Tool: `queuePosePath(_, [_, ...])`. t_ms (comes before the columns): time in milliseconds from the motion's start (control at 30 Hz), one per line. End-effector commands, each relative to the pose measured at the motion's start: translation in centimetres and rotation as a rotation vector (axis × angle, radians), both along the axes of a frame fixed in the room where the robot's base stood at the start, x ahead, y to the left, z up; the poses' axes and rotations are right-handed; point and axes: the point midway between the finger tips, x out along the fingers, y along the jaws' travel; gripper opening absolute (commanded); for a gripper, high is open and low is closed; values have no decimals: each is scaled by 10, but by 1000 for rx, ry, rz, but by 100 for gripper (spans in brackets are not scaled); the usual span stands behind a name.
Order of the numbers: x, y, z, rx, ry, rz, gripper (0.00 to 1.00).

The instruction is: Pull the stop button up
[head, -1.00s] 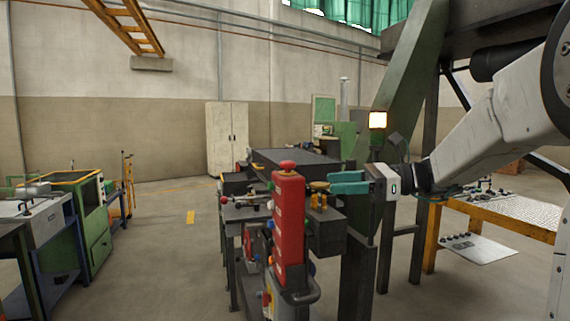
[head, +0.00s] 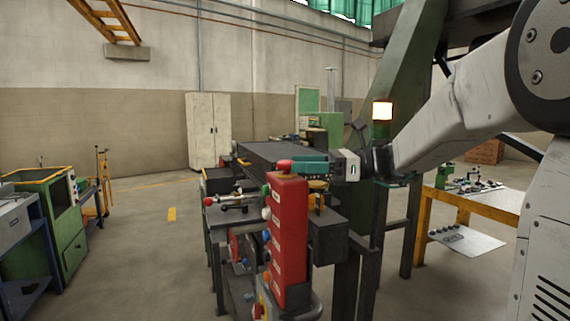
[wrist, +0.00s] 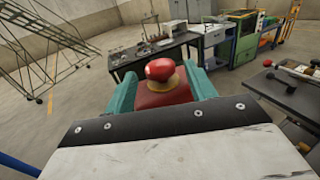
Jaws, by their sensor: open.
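The red stop button (head: 285,165) sits on top of the upright red control box (head: 288,235) in the head view. In the wrist view the round red button (wrist: 160,70) shows above a yellowish collar, between the two teal fingers of my gripper (wrist: 161,82). In the head view my gripper (head: 291,167) reaches in from the right at the height of the button. It is open, with a finger on each side of the button. I cannot tell whether either finger touches it.
A dark machine table (head: 262,153) stands behind the box. A yellow-framed table (head: 470,205) stands further right, and green machines (head: 45,215) at the left. The floor at centre left is clear.

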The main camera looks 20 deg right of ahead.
Motion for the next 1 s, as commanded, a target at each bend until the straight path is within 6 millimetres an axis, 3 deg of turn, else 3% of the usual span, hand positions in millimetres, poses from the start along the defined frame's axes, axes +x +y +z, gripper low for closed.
queuePosePath(233, [13,32,0,0,0,2,55])
queuePosePath(600, [15,37,0,0,1,0,55])
queuePosePath(800, [15,37,0,0,1,0,0])
queuePosePath(1000, [15,37,11,-1,-2,-1,0])
